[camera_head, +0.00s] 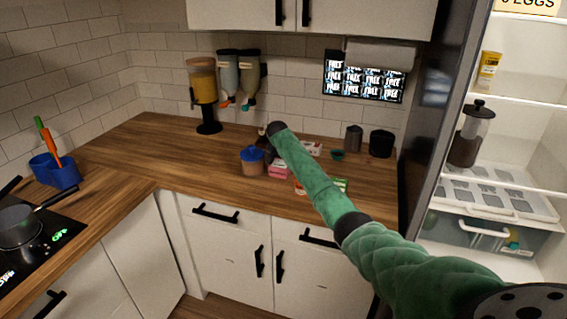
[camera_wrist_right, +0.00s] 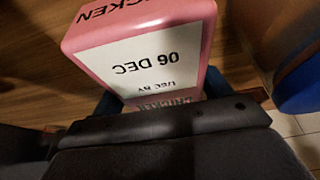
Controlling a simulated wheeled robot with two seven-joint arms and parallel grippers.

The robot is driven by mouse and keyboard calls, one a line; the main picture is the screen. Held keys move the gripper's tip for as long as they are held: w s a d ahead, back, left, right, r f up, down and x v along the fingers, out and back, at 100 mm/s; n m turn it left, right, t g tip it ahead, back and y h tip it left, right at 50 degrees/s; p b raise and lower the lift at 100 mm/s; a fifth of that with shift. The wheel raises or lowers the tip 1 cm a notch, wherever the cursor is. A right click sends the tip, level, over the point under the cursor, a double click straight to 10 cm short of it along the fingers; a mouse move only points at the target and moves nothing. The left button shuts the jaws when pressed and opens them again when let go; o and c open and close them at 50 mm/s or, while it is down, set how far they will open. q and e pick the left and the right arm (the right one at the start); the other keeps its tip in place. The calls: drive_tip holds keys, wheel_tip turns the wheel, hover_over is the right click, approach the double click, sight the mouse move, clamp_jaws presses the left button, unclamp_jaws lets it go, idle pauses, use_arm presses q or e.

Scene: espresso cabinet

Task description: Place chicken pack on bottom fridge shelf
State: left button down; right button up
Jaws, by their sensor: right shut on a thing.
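The chicken pack (camera_wrist_right: 140,58) is a pink block with a white label reading "CHICKEN" and "06 DEC", large in the right wrist view. In the head view a pink pack (camera_head: 279,169) shows on the wooden counter, partly covered by my right arm. My right gripper (camera_wrist_right: 160,97) is shut on the chicken pack, with blue fingers at its two sides. In the head view my right wrist hides most of the gripper. The fridge stands open at the right, with its bottom shelf (camera_head: 500,203) above a clear drawer. My left gripper is not in view.
A blue-lidded jar (camera_head: 252,160) stands close left of the pack. Small boxes (camera_head: 312,149) lie behind and right of my arm. Dark canisters (camera_head: 381,144) stand near the fridge side.

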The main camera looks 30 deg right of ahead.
drive_tip(key=o, duration=1)
drive_tip(key=shift+c, duration=0.2)
drive_tip(key=o, duration=0.3)
drive_tip(key=shift+r, duration=0.1)
